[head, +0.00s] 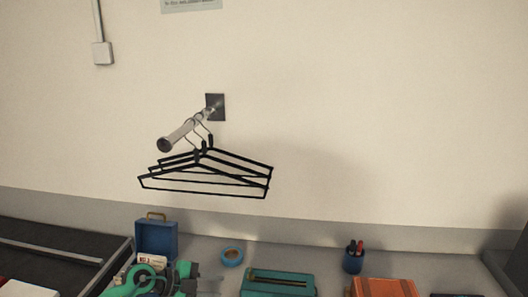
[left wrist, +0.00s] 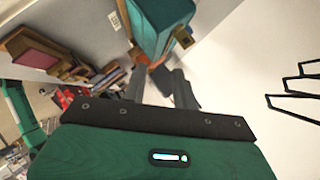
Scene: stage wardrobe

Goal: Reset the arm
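My left gripper (head: 210,284) is low at the left in the head view, above the cluttered worktop, with green arm links behind it. In the left wrist view its two grey fingers (left wrist: 158,88) stand apart with nothing seen held between them. My right gripper is in neither view. Several black hangers (head: 205,172) hang from a metal wall rail (head: 186,130), clear of my left gripper. Parts of the hangers also show at the right edge of the left wrist view (left wrist: 296,90).
A blue box (head: 157,238) with a brass handle stands close behind my left gripper. A tape roll (head: 232,256), a teal case (head: 278,284), a pen cup (head: 353,260) and an orange box (head: 385,287) stand along the worktop. The air right of the hangers is free.

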